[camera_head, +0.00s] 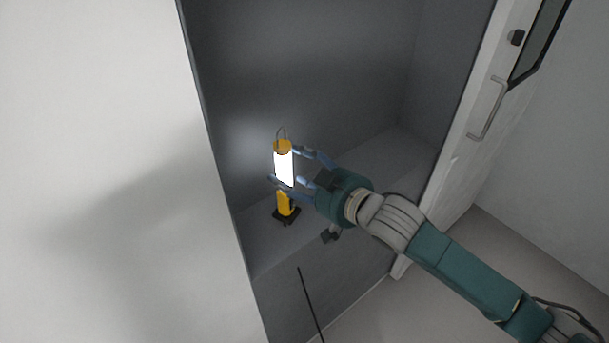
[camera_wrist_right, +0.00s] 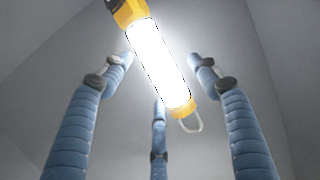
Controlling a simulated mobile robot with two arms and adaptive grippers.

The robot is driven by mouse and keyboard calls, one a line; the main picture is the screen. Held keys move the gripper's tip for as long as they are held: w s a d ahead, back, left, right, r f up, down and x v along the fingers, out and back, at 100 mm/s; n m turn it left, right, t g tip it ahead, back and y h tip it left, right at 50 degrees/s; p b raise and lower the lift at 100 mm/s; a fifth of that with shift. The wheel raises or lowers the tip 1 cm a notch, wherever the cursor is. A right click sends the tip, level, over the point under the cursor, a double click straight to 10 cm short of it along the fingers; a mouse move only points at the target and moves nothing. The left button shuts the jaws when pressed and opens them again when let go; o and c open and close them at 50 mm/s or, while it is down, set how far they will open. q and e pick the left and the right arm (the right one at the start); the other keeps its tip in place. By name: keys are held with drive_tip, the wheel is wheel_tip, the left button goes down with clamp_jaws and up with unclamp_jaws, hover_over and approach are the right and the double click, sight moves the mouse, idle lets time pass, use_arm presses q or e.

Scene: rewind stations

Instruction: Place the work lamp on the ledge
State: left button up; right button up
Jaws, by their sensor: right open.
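The work lamp (camera_head: 284,166) is yellow with a glowing white tube, a dark base and a wire hook on top. In the head view it stands upright on the grey ledge (camera_head: 385,150) inside the recess. My right gripper (camera_head: 293,168) is open, with its blue fingers spread around and beside the lamp. In the right wrist view the lamp (camera_wrist_right: 160,65) lies across the space between the open fingers (camera_wrist_right: 160,75), with gaps visible on both sides. My left gripper is not in view.
A pale wall (camera_head: 90,170) borders the recess on the left. A white door (camera_head: 487,120) with a handle stands on the right. The ledge has free room to the right of the lamp. A thin dark rod (camera_head: 311,305) shows at the bottom.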

drive_tip(key=b+v, duration=0.2)
drive_tip(key=v, duration=0.9)
drive_tip(key=shift+s+d, duration=0.2)
drive_tip(key=shift+s, duration=0.1)
